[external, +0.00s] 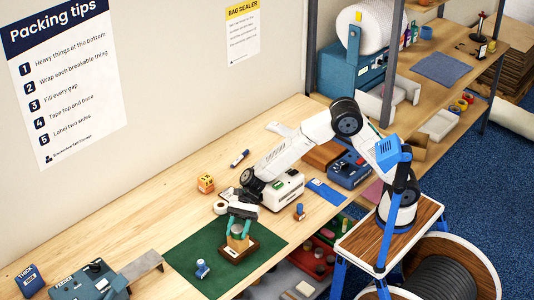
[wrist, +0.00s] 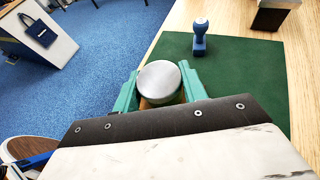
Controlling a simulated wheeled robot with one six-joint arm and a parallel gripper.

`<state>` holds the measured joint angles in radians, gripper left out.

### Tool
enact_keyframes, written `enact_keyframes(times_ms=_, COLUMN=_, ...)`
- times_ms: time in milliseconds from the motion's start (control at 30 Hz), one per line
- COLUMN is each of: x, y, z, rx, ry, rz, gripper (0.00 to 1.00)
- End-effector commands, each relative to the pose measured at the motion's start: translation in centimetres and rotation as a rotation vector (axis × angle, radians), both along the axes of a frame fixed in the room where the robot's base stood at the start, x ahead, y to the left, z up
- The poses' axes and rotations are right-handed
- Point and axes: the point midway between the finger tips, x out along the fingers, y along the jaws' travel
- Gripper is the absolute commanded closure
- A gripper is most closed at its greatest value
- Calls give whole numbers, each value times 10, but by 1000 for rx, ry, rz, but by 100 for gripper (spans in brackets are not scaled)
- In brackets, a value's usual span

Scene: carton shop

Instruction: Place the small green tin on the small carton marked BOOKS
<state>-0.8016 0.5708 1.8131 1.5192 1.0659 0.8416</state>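My gripper (external: 238,235) points down over the green mat with its teal fingers apart. In the wrist view, my gripper (wrist: 160,88) has one finger on each side of a round tin with a silver lid (wrist: 159,82), and both fingers appear to touch it. Below my gripper in the external view is a small brown box (external: 232,254) with a pale label, too small to read. I cannot tell whether the tin touches it.
A blue stamp (external: 202,269) stands on the green mat (external: 186,258), left of my gripper. A grey metal stand (external: 141,267) is at the left. Bare bench lies further back.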

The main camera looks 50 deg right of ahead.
Motion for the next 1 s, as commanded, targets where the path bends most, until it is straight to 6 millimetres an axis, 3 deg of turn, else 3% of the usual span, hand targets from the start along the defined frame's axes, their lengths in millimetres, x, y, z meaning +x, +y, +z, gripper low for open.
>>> enact_keyframes(times_ms=33, x=0, y=0, z=0, rx=0, ry=0, rz=0, gripper=47)
enact_keyframes(times_ms=67, x=0, y=0, z=0, rx=0, ry=0, rz=0, gripper=38)
enact_keyframes(times_ms=100, x=0, y=0, z=0, rx=0, ry=0, rz=0, gripper=36)
enact_keyframes(times_ms=467, x=2, y=-3, z=5, rx=0, ry=0, rz=-1, gripper=36)
enact_keyframes(times_ms=1000, x=45, y=-87, z=43, rx=0, ry=0, rz=-2, gripper=36)
